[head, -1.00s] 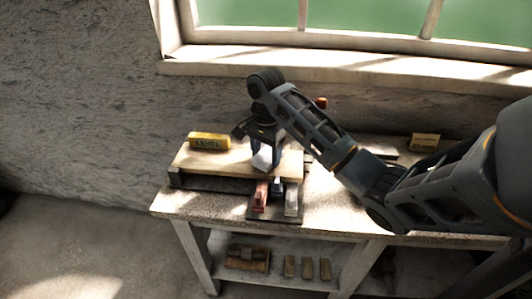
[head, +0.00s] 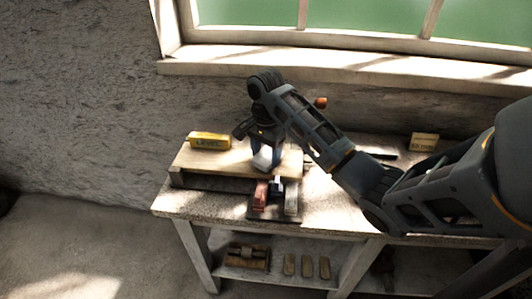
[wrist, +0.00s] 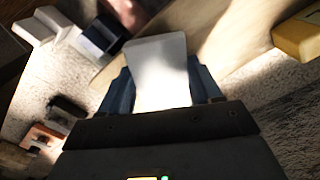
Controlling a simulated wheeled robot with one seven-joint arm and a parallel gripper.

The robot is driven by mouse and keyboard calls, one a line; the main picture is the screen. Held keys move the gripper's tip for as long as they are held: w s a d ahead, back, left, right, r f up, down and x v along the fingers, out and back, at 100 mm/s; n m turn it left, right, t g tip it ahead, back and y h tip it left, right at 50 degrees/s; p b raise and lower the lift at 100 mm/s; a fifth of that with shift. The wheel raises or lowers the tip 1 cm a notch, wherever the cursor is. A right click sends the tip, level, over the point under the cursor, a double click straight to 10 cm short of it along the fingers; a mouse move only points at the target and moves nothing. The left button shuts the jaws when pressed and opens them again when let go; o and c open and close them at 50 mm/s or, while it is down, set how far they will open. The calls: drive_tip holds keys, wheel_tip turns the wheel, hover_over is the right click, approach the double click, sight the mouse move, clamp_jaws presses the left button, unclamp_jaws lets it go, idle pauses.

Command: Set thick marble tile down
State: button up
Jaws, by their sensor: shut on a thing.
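The marble tile (head: 263,159) is a pale, whitish slab. In the head view it hangs at the right part of a wooden board (head: 205,160). My gripper (head: 266,154) is shut on it from above. In the wrist view the tile (wrist: 160,70) stands out between the two blue-grey fingers (wrist: 160,88), one on each side. Its near end is hidden by my gripper. I cannot tell whether the tile touches the board or is a little above it.
A yellow level (head: 209,140) lies on the board's back left. Reddish (head: 261,193), dark (head: 277,190) and white (head: 291,200) blocks stand just in front. A yellow box (head: 424,142) is at the back right. The bench top (head: 340,205) is clear at the front right.

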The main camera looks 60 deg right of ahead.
drive_tip(key=shift+f, duration=0.65)
drive_tip(key=o, duration=1.3)
drive_tip(key=shift+o, duration=0.2)
drive_tip(key=shift+r+p, duration=0.3)
drive_tip(key=shift+r, duration=1.7)
drive_tip(key=shift+s, duration=0.15)
